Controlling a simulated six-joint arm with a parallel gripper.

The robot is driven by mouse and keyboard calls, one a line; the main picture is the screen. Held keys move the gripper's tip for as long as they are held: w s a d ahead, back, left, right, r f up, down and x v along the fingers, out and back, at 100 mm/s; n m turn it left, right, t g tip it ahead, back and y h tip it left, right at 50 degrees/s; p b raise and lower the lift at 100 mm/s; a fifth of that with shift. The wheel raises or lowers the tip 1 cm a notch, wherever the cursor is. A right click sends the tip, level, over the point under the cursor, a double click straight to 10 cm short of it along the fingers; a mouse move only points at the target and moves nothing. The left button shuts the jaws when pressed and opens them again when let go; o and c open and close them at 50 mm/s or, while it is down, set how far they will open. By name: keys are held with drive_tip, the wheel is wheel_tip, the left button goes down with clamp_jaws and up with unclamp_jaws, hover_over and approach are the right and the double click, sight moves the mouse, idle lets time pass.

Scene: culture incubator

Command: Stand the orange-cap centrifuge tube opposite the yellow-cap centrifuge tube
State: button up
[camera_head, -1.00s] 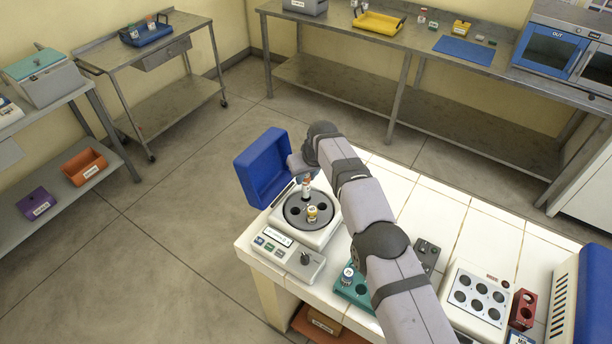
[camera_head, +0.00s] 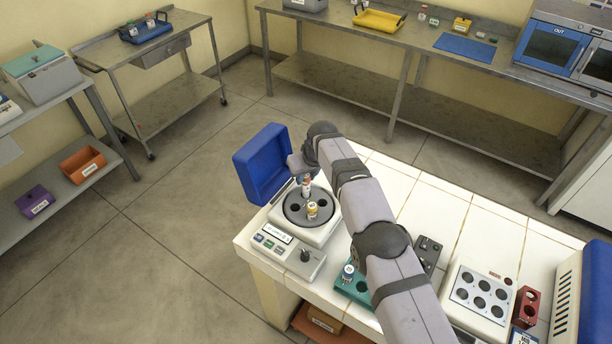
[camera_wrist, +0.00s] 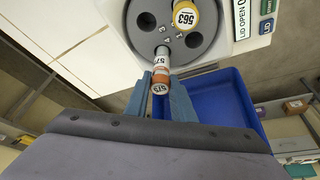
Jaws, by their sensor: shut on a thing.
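The orange-cap tube (camera_wrist: 161,76) is in my gripper (camera_wrist: 160,97), which is shut on it near its cap. In the head view the tube (camera_head: 306,188) is upright at the far side of the centrifuge rotor (camera_head: 296,217). The yellow-cap tube (camera_head: 312,210) stands in the rotor's near side, across from it. In the wrist view the yellow cap (camera_wrist: 184,16) reads 563. The orange-cap tube's lower end is at the rotor's edge area; I cannot tell how deep it sits in a hole.
The centrifuge's blue lid (camera_head: 262,165) stands open beside my gripper. A teal rack (camera_head: 352,288) with a tube and a white block with several wells (camera_head: 478,302) are to the right on the white bench (camera_head: 440,205).

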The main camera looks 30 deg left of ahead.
drive_tip(key=shift+f+b, duration=1.45)
drive_tip(key=shift+f, duration=0.15)
drive_tip(key=o, duration=1.4)
drive_tip(key=shift+o, duration=0.2)
drive_tip(key=shift+r, duration=0.1)
drive_tip(key=shift+r+p, duration=2.55)
drive_tip(key=shift+r, duration=1.1)
